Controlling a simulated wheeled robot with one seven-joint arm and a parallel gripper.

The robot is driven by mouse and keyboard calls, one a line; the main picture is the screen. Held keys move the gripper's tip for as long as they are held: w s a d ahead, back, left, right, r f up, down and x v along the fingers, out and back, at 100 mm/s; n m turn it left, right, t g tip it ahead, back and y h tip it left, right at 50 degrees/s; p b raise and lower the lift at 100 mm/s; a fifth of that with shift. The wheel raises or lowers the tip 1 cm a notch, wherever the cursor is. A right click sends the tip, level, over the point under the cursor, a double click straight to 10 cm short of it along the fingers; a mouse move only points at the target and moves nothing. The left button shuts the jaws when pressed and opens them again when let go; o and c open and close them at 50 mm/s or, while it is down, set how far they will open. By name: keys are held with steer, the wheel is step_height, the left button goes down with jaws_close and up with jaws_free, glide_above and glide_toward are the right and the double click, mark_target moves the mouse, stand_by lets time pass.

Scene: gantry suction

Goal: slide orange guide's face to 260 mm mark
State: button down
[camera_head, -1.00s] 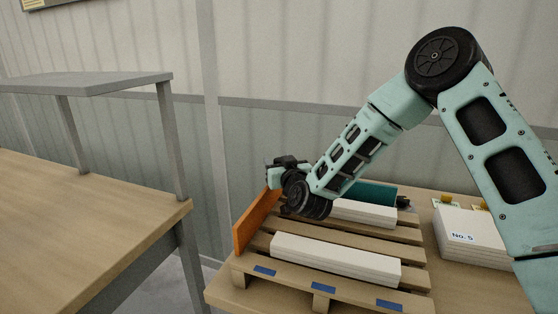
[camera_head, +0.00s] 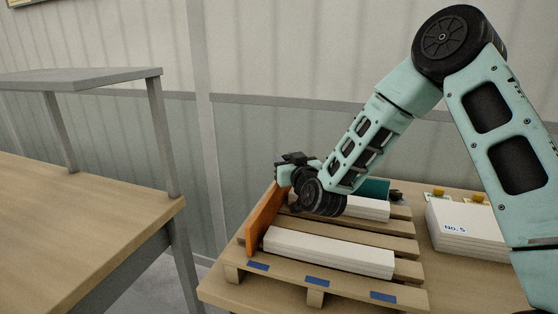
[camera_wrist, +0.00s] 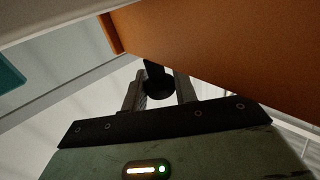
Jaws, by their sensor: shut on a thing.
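The orange guide (camera_head: 262,222) stands upright as a long flat plate at the left end of the pallet (camera_head: 240,268). It fills the upper right of the wrist view (camera_wrist: 230,50). My gripper (camera_head: 288,166) is at the guide's far end. In the wrist view, my gripper (camera_wrist: 158,88) has its two fingers on either side of a black knob (camera_wrist: 157,72) by the guide and is shut on it. The guide's face is close to the left end of the front white bar (camera_head: 325,252); I cannot tell whether they touch. No scale or 260 mm mark is readable.
A second white bar (camera_head: 368,208) and a teal block (camera_head: 375,188) lie farther back, partly behind my arm. Blue strips (camera_head: 317,281) mark the pallet's front edge. A white stack labelled No. 5 (camera_head: 465,235) stands right. A wooden bench (camera_head: 80,230) is at left.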

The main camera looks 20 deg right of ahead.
steer(key=c, duration=1.1)
jaws_free()
steer(key=s+b, duration=0.1)
steer(key=s, duration=0.6)
steer(key=shift+s+b, duration=0.25)
steer(key=shift+b, duration=0.1)
steer(key=shift+d+r, duration=0.1)
steer(key=shift+r, duration=0.05)
